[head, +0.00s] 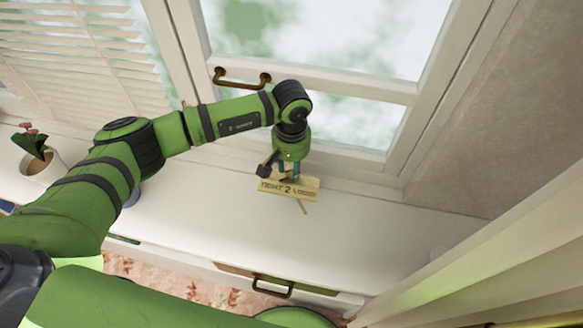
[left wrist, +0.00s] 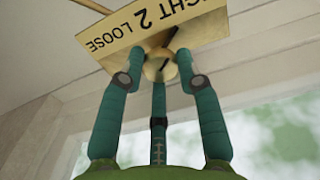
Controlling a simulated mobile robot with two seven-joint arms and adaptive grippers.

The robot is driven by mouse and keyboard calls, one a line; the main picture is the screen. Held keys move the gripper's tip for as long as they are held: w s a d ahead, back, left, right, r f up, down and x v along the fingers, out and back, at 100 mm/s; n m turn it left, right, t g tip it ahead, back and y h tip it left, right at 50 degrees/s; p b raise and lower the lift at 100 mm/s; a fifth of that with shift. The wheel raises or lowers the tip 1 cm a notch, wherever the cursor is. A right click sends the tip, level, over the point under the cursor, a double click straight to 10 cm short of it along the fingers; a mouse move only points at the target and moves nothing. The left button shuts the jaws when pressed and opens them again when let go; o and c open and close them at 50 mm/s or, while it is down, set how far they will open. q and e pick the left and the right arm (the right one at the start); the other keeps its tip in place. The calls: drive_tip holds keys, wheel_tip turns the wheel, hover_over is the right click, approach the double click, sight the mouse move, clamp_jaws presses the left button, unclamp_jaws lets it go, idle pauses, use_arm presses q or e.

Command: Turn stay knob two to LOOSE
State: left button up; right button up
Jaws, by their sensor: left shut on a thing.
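A brass plate (head: 290,188) lettered "TIGHT 2 LOOSE" sits on the white sill below the window. My left gripper (head: 289,168) reaches down at the plate's back edge. The knob is hidden by the gripper in the head view. A thin brass bar (head: 303,207) sticks out from under the plate's front edge, right of its middle; it also shows in the left wrist view (left wrist: 92,6). My right gripper is not in view.
The window has a brown handle (head: 241,78) behind my arm. A potted plant (head: 38,157) stands at the far left. A drawer with a brown pull (head: 273,286) is below the sill.

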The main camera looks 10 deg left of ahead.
use_arm(q)
drive_tip(key=n+b, duration=0.4)
drive_tip(key=b, duration=0.1)
drive_tip(key=n+b, duration=0.9)
drive_tip(key=b, duration=0.1)
drive_tip(key=shift+f, duration=0.3)
drive_tip(key=n+b, duration=0.3)
drive_tip(key=n, duration=0.1)
drive_tip(key=shift+n, duration=0.4)
drive_tip(key=n+b, duration=0.2)
drive_tip(key=n, duration=0.2)
drive_tip(key=shift+r+b, duration=0.2)
drive_tip(key=shift+b, duration=0.15)
drive_tip(key=shift+n, duration=0.4)
drive_tip(key=o, duration=1.1)
drive_tip(key=shift+o, duration=0.2)
drive_tip(key=shift+r, duration=0.1)
